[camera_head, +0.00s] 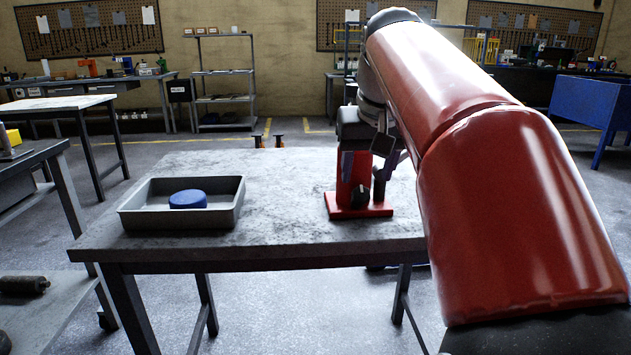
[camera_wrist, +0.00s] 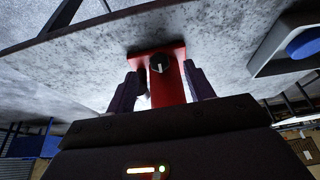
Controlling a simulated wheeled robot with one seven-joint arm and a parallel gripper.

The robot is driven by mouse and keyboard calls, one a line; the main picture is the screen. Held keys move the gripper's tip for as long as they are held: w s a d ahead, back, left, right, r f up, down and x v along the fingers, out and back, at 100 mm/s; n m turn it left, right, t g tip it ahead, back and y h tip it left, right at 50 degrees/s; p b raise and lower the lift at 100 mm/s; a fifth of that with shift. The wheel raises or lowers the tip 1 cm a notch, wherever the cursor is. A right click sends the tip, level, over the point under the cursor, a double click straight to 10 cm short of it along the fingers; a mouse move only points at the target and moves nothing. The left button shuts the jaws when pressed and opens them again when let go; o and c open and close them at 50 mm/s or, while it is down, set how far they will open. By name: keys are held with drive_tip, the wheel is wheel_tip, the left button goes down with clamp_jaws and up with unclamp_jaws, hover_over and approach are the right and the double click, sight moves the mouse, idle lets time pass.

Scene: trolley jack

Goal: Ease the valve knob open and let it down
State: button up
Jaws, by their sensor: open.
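The red jack (camera_head: 354,178) stands upright on the table, its flat base plate (camera_head: 340,211) flat on the top. Its black valve knob (camera_head: 359,196) sits low on the near side. In the wrist view the round knob (camera_wrist: 159,63) shows a pale pointer mark, clear of both fingers. My gripper (camera_head: 369,164) is open in front of the jack's upper part. In the wrist view my gripper (camera_wrist: 161,80) has one dark finger on each side of the red jack body (camera_wrist: 166,88), with nothing gripped. My arm and gripper hide the jack's top.
A grey tray (camera_head: 180,222) holding a blue round piece (camera_head: 188,199) stands on the left of the table (camera_head: 280,235). The tabletop between tray and jack is clear. Other benches and a shelf rack (camera_head: 224,98) stand farther off.

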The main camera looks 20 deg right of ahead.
sight(362, 191)
drive_tip(key=x, duration=0.2)
drive_tip(key=w+b+x, duration=0.1)
drive_tip(key=x, duration=0.4)
drive_tip(key=shift+w+d+r, duration=0.2)
drive_tip(key=shift+d+r, duration=0.1)
drive_tip(key=shift+d, duration=0.1)
drive_tip(key=shift+c, duration=0.4)
drive_tip(key=c, duration=0.9)
